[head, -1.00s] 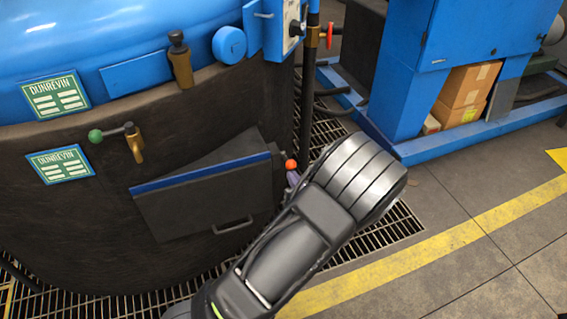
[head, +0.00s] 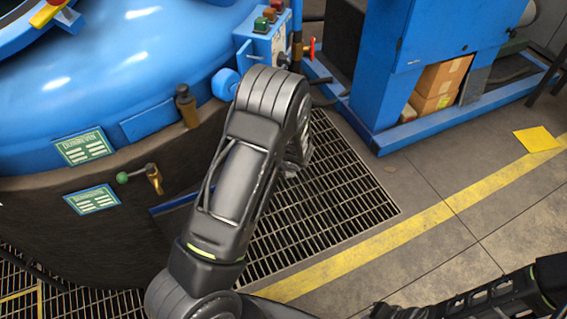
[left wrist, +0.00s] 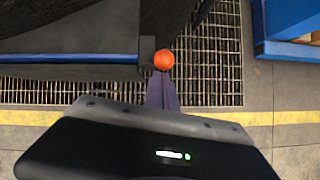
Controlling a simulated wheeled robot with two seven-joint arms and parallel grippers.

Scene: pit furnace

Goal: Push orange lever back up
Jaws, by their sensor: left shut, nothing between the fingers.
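The orange lever's round knob (left wrist: 164,60) shows in the left wrist view, beside the corner of a dark panel. My left gripper (left wrist: 163,80) is shut and empty, its narrow fingers pointing at the knob. The fingertips appear just below the knob in that view; whether they touch it I cannot tell. In the head view my left arm hides the lever and most of the dark panel. My right arm reaches in at the lower right of the head view, with its dark end (head: 388,311) at the bottom edge, far from the lever.
A floor grating (head: 330,200) lies right of my left arm. A blue frame (head: 390,135) with boxes (head: 440,82) stands behind. Open floor lies at the right.

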